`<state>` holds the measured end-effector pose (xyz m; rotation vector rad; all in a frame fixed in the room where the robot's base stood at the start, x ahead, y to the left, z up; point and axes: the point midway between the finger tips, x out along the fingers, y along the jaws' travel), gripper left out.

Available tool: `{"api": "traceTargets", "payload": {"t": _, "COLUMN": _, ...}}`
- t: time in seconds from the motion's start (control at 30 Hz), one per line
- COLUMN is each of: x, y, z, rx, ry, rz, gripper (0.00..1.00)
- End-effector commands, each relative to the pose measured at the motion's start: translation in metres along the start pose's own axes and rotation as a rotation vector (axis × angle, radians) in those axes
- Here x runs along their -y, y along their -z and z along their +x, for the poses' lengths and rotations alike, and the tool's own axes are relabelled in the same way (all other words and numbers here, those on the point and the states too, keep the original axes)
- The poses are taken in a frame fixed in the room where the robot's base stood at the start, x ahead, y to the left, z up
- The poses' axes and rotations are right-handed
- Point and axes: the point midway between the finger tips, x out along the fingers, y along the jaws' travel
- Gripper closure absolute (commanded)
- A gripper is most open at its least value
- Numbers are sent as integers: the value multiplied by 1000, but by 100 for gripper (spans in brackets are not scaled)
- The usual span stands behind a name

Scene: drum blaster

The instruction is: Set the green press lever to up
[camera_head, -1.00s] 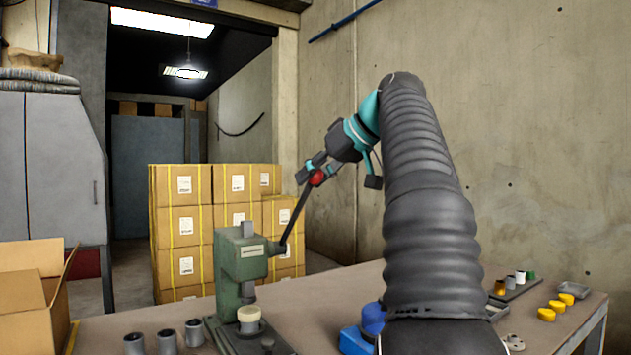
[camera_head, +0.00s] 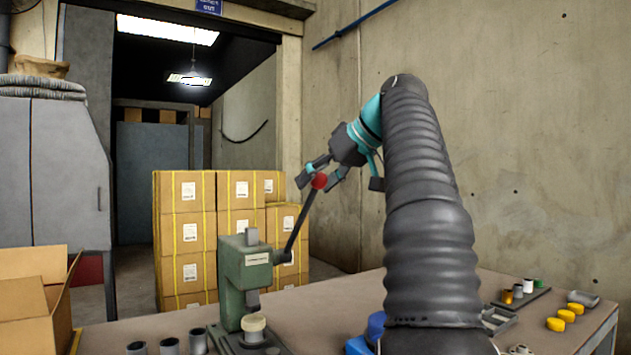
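The green press (camera_head: 243,275) stands on the workbench, left of my arm. Its dark lever (camera_head: 302,222) slants up and to the right from the pivot and ends in a red ball knob (camera_head: 319,181). My gripper (camera_head: 317,178) is at the knob, with one finger on its left and the other on its right. The fingers are spread, and I cannot tell whether they touch the knob. A cream round piece (camera_head: 253,323) sits on the press base under the ram.
Grey cups (camera_head: 168,346) stand at the bench front left. An open carton (camera_head: 35,300) is at far left. Stacked boxes (camera_head: 215,235) stand behind the press. Yellow pieces (camera_head: 565,316) and a tray of small cylinders (camera_head: 521,296) lie at right. A blue object (camera_head: 372,330) is beside my arm.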

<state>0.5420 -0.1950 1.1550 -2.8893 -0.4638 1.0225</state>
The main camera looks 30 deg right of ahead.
Motion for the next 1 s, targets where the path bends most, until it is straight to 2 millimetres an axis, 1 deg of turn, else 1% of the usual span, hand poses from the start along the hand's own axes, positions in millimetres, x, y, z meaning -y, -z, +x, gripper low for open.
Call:
{"api": "traceTargets", "payload": {"t": 0.23, "x": -1, "y": 0, "z": -3, "rx": 0, "ry": -2, "rz": 1, "gripper": 39}}
{"api": "traceTargets", "payload": {"t": 0.73, "x": -1, "y": -1, "z": -32, "rx": 0, "ry": -2, "rz": 0, "gripper": 39}}
{"api": "traceTargets", "payload": {"t": 1.0, "x": -3, "y": -16, "z": -51, "rx": 1, "ry": -3, "rz": 3, "gripper": 39}}
